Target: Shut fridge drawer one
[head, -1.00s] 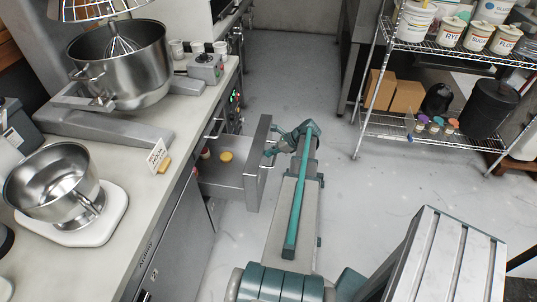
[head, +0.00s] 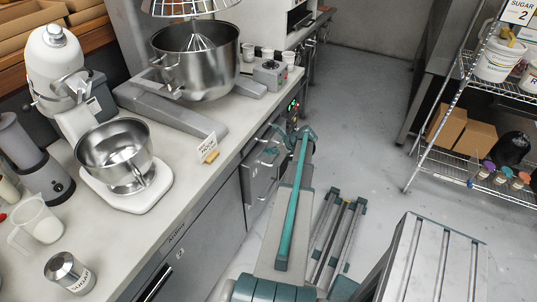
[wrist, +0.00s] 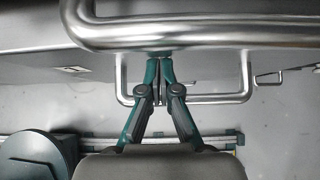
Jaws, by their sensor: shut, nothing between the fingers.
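The fridge drawer front (head: 260,178) is a grey steel panel under the counter in the head view. It sits about in line with the counter front, and its inside is hidden. I cannot tell whether a small gap is left. My gripper (head: 272,144) is at the drawer's handle in the head view. In the wrist view my gripper (wrist: 159,62) is shut and empty, fingertips together close to the drawer front between a large steel handle bar (wrist: 210,32) and a thinner handle (wrist: 210,98). Whether the tips touch the panel is unclear.
The counter (head: 190,200) on the left holds a steel mixer bowl (head: 195,70), a white stand mixer (head: 60,65) and a control box (head: 270,75). A wire shelf (head: 500,180) stands at right. The grey floor (head: 350,130) between them is clear.

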